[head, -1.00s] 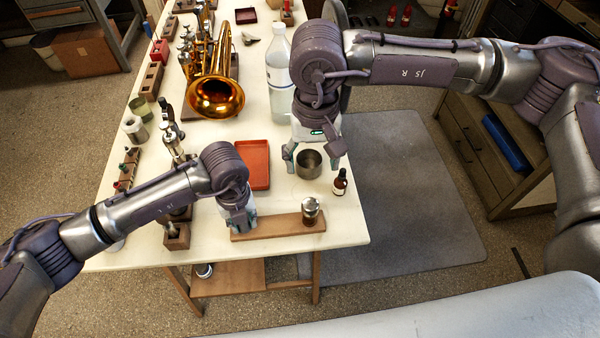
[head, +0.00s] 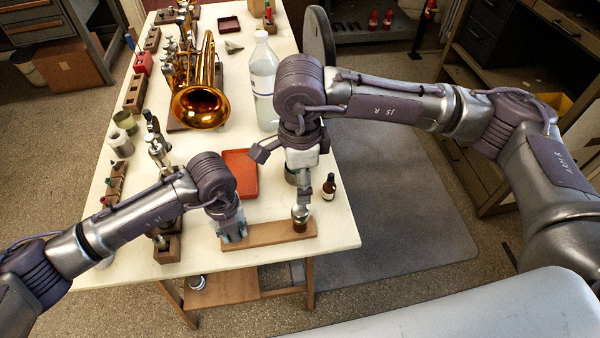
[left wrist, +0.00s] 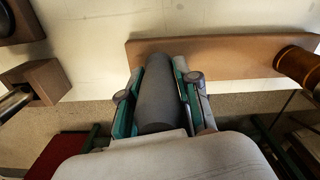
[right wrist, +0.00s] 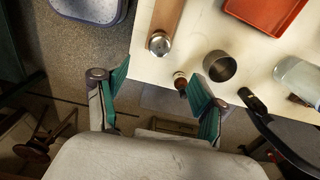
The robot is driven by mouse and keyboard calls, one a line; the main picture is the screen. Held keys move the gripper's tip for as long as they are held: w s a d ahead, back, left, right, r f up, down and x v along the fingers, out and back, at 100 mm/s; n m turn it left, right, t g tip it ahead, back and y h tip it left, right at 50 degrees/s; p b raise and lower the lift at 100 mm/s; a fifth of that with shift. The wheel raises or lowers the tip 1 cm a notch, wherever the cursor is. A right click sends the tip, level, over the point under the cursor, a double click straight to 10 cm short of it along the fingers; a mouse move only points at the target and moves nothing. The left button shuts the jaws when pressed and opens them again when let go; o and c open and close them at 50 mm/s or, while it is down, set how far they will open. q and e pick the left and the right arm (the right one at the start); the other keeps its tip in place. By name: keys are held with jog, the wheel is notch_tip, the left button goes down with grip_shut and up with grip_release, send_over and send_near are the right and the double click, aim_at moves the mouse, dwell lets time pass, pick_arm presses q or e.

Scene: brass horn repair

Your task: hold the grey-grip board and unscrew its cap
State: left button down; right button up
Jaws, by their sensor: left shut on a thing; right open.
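The wooden board (head: 268,234) lies at the near edge of the white table. Its grey grip (left wrist: 158,98) is between the fingers of my left gripper (left wrist: 157,88), which is shut on it. An amber jar (head: 300,225) with a round silver cap (head: 300,212) stands upright at the board's right end. The cap also shows from above in the right wrist view (right wrist: 160,43). My right gripper (right wrist: 160,78) is open and empty, its fingers wide apart above and behind the cap, not touching it.
A dropper bottle (head: 329,187) and a metal cup (right wrist: 219,66) stand close behind the jar. A red tray (head: 240,174) lies behind the board. A large clear bottle (head: 264,82) and a brass horn (head: 200,104) are farther back. Wooden blocks line the left edge.

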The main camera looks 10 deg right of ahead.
aim_at(300, 209)
notch_tip(300, 209, down, 11)
jog(key=shift+f, duration=0.1)
dwell(0.3)
grip_shut()
jog(key=n, duration=0.4)
jog(key=shift+n, duration=0.6)
jog(key=n, duration=0.4)
jog(key=shift+n, duration=0.6)
